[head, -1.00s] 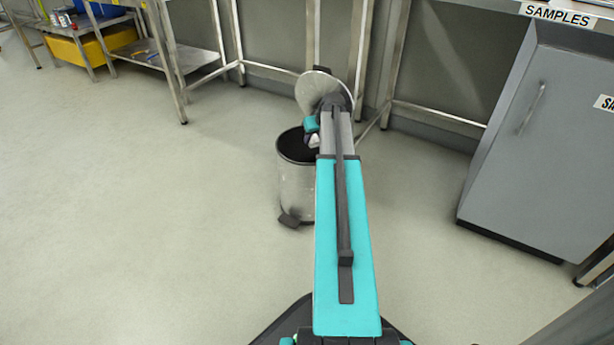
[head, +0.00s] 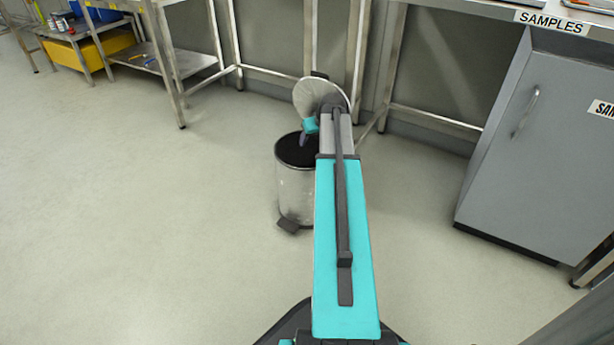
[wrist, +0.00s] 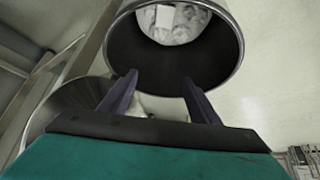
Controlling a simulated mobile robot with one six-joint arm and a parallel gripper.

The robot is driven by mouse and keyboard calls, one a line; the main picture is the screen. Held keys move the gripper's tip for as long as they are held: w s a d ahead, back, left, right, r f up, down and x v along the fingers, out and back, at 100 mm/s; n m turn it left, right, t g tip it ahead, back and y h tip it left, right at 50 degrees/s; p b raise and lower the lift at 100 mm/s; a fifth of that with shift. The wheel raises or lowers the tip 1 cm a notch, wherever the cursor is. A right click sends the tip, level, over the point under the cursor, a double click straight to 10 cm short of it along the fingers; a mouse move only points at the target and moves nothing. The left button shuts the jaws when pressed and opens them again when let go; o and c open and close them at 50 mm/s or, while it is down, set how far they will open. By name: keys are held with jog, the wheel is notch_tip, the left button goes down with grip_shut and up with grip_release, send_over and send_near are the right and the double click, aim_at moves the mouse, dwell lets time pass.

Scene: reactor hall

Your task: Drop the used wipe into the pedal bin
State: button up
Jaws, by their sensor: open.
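The pedal bin (head: 296,195) is a metal cylinder with a dark inside, upright on the floor left of my arm. Its round lid (head: 308,95) stands open behind it. My gripper (head: 303,140) is open over the bin's mouth, partly hidden by my arm. In the wrist view my gripper (wrist: 159,79) shows two spread fingers before the bin's dark opening (wrist: 215,55). Pale crumpled contents lie inside the bin, with a brighter white patch, likely the used wipe (wrist: 166,17). A small pale area behind the fingers is unclear.
A grey cabinet (head: 530,140) stands right under the counter marked SAMPLES. Metal bench legs stand behind the bin. A shelf with a yellow crate (head: 88,50) is at the far left. The floor left of the bin is clear.

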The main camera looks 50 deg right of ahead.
jog(key=p+v, duration=0.4)
jog(key=v, duration=0.7)
jog(key=shift+f, duration=0.1)
dwell(0.5)
